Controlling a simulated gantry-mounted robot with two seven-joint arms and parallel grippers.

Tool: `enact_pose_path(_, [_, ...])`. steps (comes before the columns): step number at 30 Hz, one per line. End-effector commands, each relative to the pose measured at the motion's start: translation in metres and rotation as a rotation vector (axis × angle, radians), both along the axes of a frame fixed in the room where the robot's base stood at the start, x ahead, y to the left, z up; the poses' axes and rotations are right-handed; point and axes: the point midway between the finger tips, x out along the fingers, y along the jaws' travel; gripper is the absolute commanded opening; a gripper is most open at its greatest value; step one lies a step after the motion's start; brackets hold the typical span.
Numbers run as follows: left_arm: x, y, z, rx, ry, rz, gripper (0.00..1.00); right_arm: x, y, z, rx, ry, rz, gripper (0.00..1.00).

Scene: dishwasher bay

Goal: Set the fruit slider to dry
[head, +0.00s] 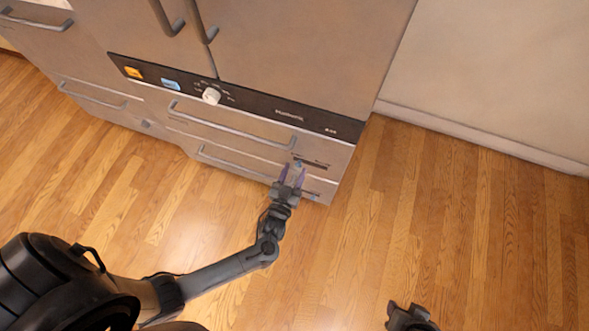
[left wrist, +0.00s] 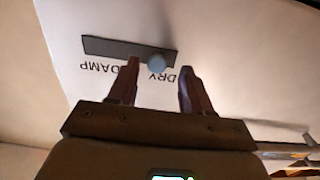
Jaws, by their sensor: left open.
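The fruit slider is a small round bluish knob (left wrist: 156,63) on a dark slot (left wrist: 110,47) in a pale drawer front. The left wrist view shows upside-down DAMP and DRY labels; the knob sits toward the DRY end, with a little slot showing beyond it. In the head view the slot (head: 315,163) is at the drawer's upper right, the knob (head: 298,163) near its left end. My left gripper (head: 292,174) is open, its fingertips (left wrist: 159,68) either side of the knob; contact cannot be told. My right gripper (head: 410,318) shows only partly at the bottom edge.
A dark control panel (head: 255,108) with a white dial (head: 211,96) runs above the drawers. Bar handles (head: 230,126) stick out left of the slot. A bare wall (head: 490,70) stands at right. The wooden floor (head: 420,210) is clear.

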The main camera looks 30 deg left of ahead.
Motion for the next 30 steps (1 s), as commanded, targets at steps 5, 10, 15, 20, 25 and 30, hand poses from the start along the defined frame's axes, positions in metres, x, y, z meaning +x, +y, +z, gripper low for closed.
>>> enact_pose_path(5, [-0.028,-0.007,0.002,-0.002,0.006,0.001,0.49,0.000,0.000,0.014,0.000,0.000,0.000,0.43])
enact_pose_path(10, [-0.057,-0.013,0.002,-0.001,0.006,0.001,0.49,0.000,0.000,0.023,-0.002,0.000,0.002,0.43])
enact_pose_path(15, [-0.080,-0.018,0.001,0.000,0.004,0.002,0.49,0.000,-0.002,0.030,-0.007,0.000,0.005,0.43])
enact_pose_path(20, [-0.092,-0.021,0.000,0.001,0.003,0.002,0.49,0.000,-0.002,0.032,-0.009,0.000,0.006,0.43])
enact_pose_path(25, [-0.096,-0.022,0.000,0.001,0.002,0.002,0.49,0.000,-0.002,0.033,-0.009,0.000,0.006,0.43])
enact_pose_path(30, [-0.096,-0.022,0.000,0.001,0.002,0.002,0.49,0.000,-0.002,0.033,-0.008,0.000,0.006,0.43])
